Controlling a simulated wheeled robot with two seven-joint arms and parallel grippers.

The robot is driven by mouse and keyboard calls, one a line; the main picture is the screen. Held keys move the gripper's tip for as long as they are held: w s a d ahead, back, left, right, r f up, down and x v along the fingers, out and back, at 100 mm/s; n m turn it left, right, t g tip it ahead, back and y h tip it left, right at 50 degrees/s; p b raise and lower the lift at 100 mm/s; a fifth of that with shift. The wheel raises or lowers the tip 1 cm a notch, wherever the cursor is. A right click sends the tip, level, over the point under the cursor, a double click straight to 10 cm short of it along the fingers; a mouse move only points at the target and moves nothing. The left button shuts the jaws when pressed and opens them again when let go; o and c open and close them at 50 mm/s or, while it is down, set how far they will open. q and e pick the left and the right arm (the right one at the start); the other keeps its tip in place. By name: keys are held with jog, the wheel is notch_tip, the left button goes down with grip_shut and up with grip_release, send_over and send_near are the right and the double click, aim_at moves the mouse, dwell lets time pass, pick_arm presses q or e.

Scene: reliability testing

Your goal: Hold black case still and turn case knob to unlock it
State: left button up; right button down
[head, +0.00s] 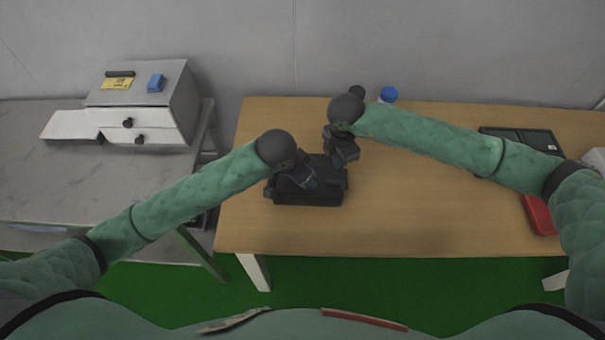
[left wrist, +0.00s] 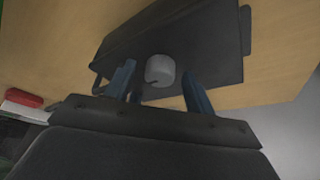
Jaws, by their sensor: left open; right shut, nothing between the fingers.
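The black case (head: 308,193) lies on the wooden table, left of its middle. The left wrist view shows its dark face (left wrist: 205,40) with a round grey knob (left wrist: 160,70). My left gripper (head: 311,184) is over the case in the head view. In the left wrist view its two fingers (left wrist: 160,88) are open, one on each side of the knob, with visible gaps. My right gripper (head: 345,160) is shut and empty at the case's back right corner. I cannot tell whether it touches the case. The knob is hidden in the head view.
A blue-capped object (head: 388,95) stands at the table's back edge. A dark tray (head: 522,138) and a red object (head: 540,214) lie at the right. A grey box (head: 150,105) stands on the left side table. The table's front middle is clear.

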pick_arm(q)
jog(key=v, duration=1.1)
jog(key=shift+r, duration=0.35)
pick_arm(e)
jog(key=shift+r+p, duration=1.2)
jog(key=shift+r, duration=2.3)
pick_arm(q)
notch_tip(320, 180, up, 2)
jog(key=shift+r, duration=0.2)
jog(key=shift+f+b, duration=1.5)
pick_arm(e)
notch_tip(320, 180, up, 8)
pick_arm(q)
jog(key=shift+s+f, duration=0.1)
pick_arm(e)
jog(key=shift+f, duration=0.2)
